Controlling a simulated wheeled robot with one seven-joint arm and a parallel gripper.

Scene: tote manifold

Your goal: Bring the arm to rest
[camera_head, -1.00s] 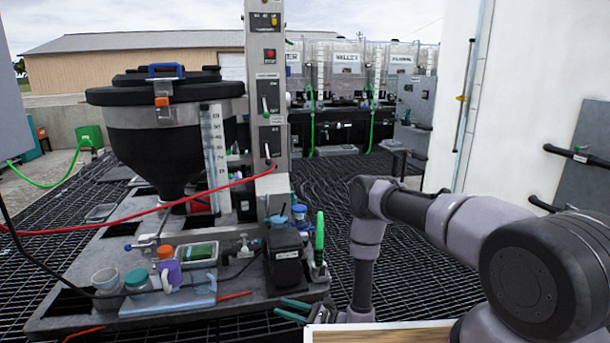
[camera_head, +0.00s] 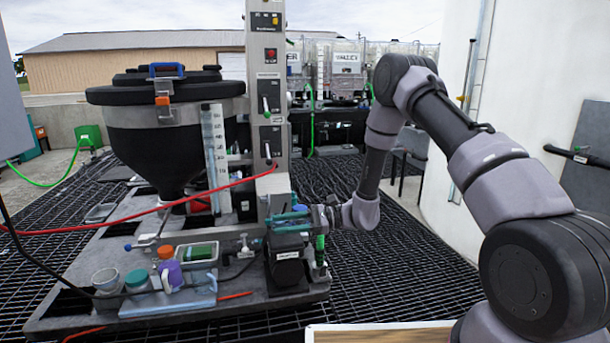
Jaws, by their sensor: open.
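My arm (camera_head: 455,125) rises from the lower right, bends high in the middle and comes down to the wrist. My gripper (camera_head: 288,222) is at the wrist's left end, pointing left, with its two teal fingers apart. The fingers show in front of the grey control column, above the black box (camera_head: 286,262) on the platform. Nothing shows between them. I cannot tell whether they touch anything. The green upright tool (camera_head: 320,250) stands just below the wrist and is partly hidden by it.
A black hopper (camera_head: 165,130) stands on the platform (camera_head: 110,318) beside the control column (camera_head: 268,80). A red hose (camera_head: 120,223) crosses in front. Cups and a small tray (camera_head: 196,254) sit on the platform. A wooden-edged board (camera_head: 380,336) lies at the bottom. Open grating (camera_head: 400,265) lies right of the platform.

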